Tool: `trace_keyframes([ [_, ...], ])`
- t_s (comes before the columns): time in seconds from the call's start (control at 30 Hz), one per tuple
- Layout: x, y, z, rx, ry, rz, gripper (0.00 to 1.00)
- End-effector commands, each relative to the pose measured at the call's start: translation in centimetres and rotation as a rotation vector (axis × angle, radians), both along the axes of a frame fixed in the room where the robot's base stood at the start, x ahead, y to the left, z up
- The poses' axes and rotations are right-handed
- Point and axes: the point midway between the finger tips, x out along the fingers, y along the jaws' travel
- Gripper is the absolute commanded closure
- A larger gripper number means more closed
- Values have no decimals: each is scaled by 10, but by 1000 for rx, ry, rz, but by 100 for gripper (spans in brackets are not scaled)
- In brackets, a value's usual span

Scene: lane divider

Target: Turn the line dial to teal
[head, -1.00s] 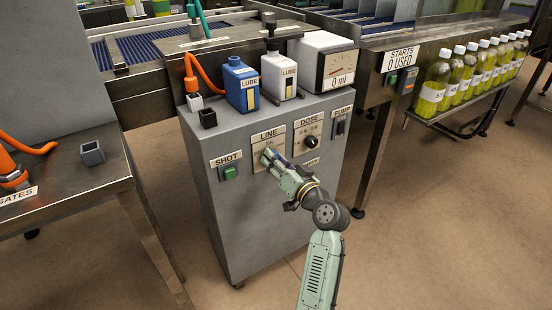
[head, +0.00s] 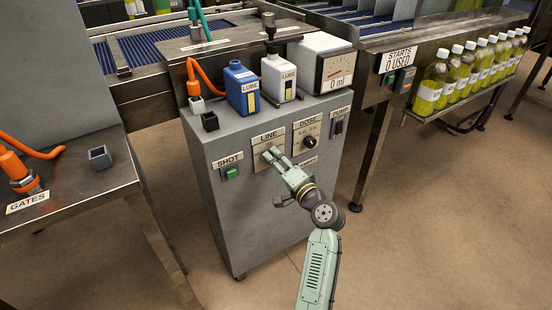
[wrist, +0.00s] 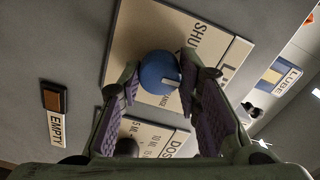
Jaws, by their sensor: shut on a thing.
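The line dial is a round blue knob (wrist: 159,72) on the cream LINE plate (wrist: 146,30) in the wrist view. My gripper (wrist: 161,76) is shut on it, with one purple-padded finger at each side. The plate reads SHUT above the knob and a word ending in ANGE beside it; I see no teal mark. A small mark shows on the knob's face, but I cannot tell where it points. In the head view the LINE plate (head: 258,159) is on the grey cabinet's front, and my gripper (head: 271,154) hides the knob.
The DOSE plate (head: 301,143) with its black knob is just right of the LINE plate. The green SHOT button (head: 231,174) is to the left and the PUMP switch (head: 339,127) to the right. Blue (head: 241,88) and white (head: 279,79) LUBE bottles stand on top.

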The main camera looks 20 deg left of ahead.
Motion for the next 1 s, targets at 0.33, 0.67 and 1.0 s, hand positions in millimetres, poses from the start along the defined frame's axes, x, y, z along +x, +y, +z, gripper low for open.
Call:
trace_keyframes([
  [0.33,0,0,0,20,25,0,97],
  [0.67,0,0,0,19,24,0,63],
  [1.0,0,0,0,18,24,0,49],
])
